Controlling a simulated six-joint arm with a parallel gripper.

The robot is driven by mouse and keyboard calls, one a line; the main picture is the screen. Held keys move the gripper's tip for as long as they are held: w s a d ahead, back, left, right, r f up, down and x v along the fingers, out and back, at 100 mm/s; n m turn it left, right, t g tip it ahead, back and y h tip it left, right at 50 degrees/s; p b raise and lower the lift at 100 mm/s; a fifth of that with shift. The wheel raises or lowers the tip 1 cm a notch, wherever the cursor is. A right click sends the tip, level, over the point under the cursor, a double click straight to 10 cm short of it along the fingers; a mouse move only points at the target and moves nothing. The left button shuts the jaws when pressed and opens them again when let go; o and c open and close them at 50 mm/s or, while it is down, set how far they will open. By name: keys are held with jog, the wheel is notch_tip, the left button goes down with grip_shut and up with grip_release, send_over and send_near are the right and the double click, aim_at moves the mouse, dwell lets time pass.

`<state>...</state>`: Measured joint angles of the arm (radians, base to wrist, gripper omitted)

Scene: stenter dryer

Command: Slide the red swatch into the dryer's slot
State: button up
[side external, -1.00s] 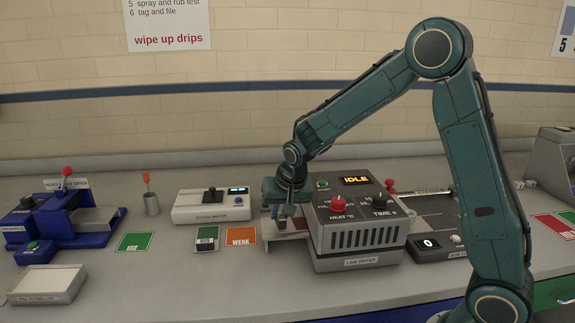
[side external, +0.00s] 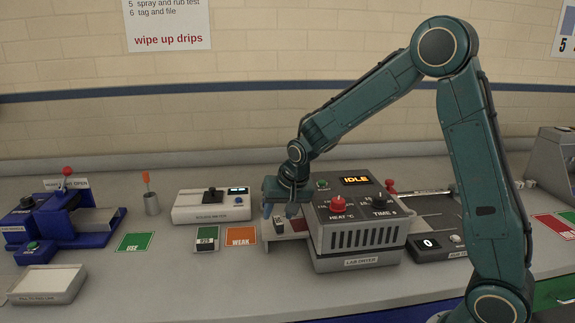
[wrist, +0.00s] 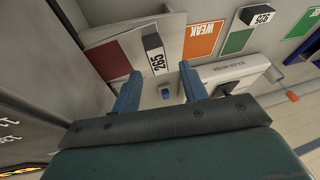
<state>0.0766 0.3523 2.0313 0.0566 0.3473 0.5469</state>
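The red swatch (wrist: 110,60) lies flat on a light plate (wrist: 150,30) against the dryer's left side; it also shows in the side view (side external: 299,225). How far the swatch reaches into the slot is hidden. The lab dryer (side external: 362,240) shows IDLE; its slot is not clearly visible. My gripper (side external: 281,211) is open and empty just above the block, with its fingers (wrist: 160,76) apart and the block seen between and beyond their tips.
A green swatch with a block (side external: 207,239) and an orange WEAK card (side external: 241,236) lie left of the plate. A white meter (side external: 211,206) stands behind them. A blue machine (side external: 65,220) is at far left.

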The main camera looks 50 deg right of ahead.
aim_at(307, 209)
jog(key=s+d, duration=0.1)
jog(key=d, duration=0.1)
jog(key=s+d+f+m+g+h, duration=0.1)
jog(key=s+d, duration=0.1)
jog(key=s+d+h, duration=0.1)
jog(key=d, duration=0.1)
jog(key=shift+s+f+m+g, duration=0.15)
jog(key=shift+f+m+g, duration=0.1)
jog(key=shift+m+g, duration=0.05)
jog(key=shift+a+r, duration=0.15)
jog(key=shift+r, duration=0.3)
jog(key=v, duration=0.3)
jog(key=shift+w+a, duration=0.2)
jog(key=shift+w, duration=0.05)
jog(key=c, duration=0.6)
jog(key=o, duration=0.6)
jog(key=a+r+n+t+y, duration=0.1)
jog(key=a+r, duration=0.4)
jog(key=r, duration=0.5)
jog(key=shift+s+a+r+n+t+y, duration=0.3)
jog(key=shift+s+y, duration=0.1)
jog(key=shift+y, duration=0.1)
